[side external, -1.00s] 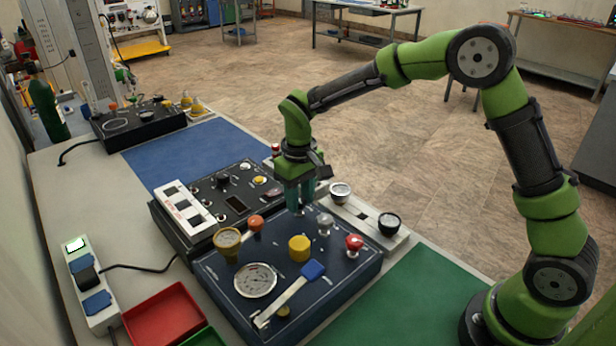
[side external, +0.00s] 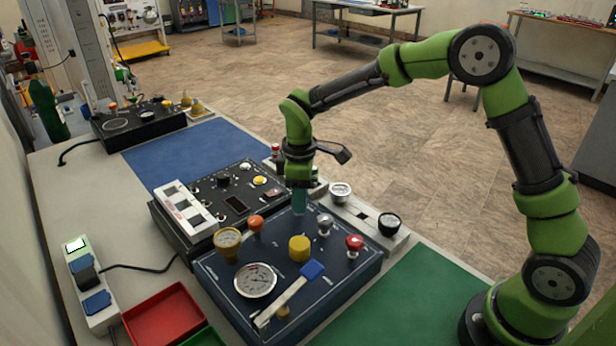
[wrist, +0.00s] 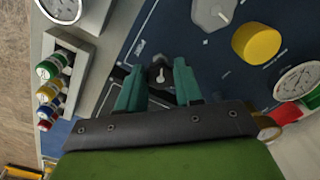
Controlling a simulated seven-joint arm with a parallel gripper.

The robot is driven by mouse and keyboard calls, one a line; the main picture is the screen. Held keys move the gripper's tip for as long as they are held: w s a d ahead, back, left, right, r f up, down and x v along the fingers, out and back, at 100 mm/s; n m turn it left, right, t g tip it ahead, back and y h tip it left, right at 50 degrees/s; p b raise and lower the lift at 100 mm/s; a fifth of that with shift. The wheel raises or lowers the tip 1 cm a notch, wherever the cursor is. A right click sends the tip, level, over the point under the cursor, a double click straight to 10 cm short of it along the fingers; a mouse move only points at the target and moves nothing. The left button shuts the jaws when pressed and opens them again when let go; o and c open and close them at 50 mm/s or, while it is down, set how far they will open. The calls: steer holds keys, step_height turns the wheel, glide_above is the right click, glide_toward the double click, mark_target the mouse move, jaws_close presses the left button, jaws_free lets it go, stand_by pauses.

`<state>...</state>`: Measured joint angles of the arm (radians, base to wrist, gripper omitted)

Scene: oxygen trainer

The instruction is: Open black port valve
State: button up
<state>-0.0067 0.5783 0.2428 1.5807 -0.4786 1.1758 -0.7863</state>
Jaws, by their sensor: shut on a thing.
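The black port valve (wrist: 158,75) is a small dark knob with a pale pointer, on the dark blue panel (wrist: 207,75). My gripper (wrist: 157,67) points down over it with one teal finger on each side, closed on the knob. In the side view my gripper (side external: 299,205) stands at the panel's far edge, and its fingers hide the valve there. The fingers look low, at about the panel's surface.
Close by on the panel stand a grey knob (side external: 325,224), a yellow knob (side external: 299,248), a red knob (side external: 354,245) and an orange knob (side external: 256,223). A white gauge (side external: 255,280) lies nearer. A black box (side external: 225,185) adjoins the panel's far side.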

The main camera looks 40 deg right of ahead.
stand_by(0.4)
steer(key=o, duration=1)
steer(key=shift+o, duration=0.2)
step_height(320, 180, up, 17)
